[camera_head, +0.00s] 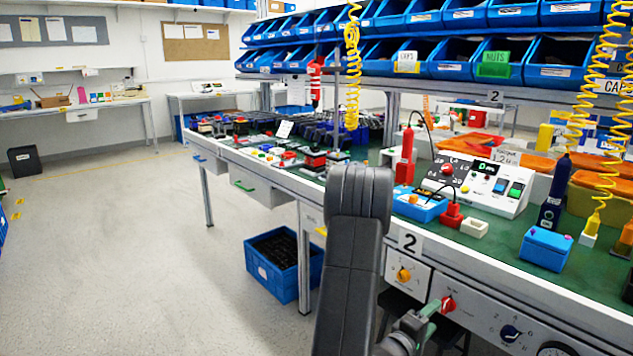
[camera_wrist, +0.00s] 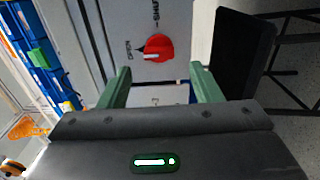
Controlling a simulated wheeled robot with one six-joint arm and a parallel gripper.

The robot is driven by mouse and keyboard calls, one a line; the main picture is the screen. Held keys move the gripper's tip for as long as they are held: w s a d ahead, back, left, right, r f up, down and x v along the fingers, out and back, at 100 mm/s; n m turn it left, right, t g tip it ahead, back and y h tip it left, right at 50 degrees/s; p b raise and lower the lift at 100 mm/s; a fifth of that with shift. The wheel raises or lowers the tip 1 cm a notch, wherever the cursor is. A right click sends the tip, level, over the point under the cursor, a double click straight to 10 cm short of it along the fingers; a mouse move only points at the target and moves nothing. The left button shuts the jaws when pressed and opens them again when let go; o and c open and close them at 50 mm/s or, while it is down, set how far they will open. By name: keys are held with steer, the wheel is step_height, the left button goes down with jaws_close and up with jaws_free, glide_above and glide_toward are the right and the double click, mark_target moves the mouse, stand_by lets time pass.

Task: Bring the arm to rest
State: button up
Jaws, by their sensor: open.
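My gripper (camera_head: 428,318) has green fingers and is at the front panel (camera_head: 475,318) under the bench edge. In the wrist view my gripper (camera_wrist: 162,76) is open, with nothing between its fingers. A red rotary knob (camera_head: 449,304) sits on the panel just beyond the fingertips. In the wrist view the red knob (camera_wrist: 159,46) is ahead of the gap between the fingers, apart from them, with a pale pointer mark and lettering around it. My dark arm fills the lower middle of the head view and hides part of the bench front.
A yellow knob (camera_head: 403,275) and a dark blue knob (camera_head: 509,333) are on the panels beside the red one. The green bench top (camera_head: 490,232) holds devices and tools. A blue crate (camera_head: 283,263) stands on the floor below. Open floor (camera_head: 110,240) lies to the left.

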mark_target(444, 308)
steer(key=v, duration=0.9)
steer(key=b+x, duration=0.1)
steer(key=x, duration=1.2)
steer(key=shift+w+d, duration=0.15)
steer(key=shift+d, duration=0.2)
steer(key=shift+w+d, duration=0.15)
steer(key=shift+w, duration=0.05)
steer(key=m+b, duration=0.1)
steer(key=m, duration=0.3)
steer(key=shift+m+b, duration=0.3)
steer(key=m+b, duration=0.1)
steer(key=m, duration=0.3)
steer(key=shift+s+r, duration=0.1)
steer(key=m+b, duration=0.1)
steer(key=m, duration=0.3)
steer(key=shift+m, duration=0.3)
steer(key=shift+s+r+m, duration=0.1)
steer(key=shift+m, duration=1.9)
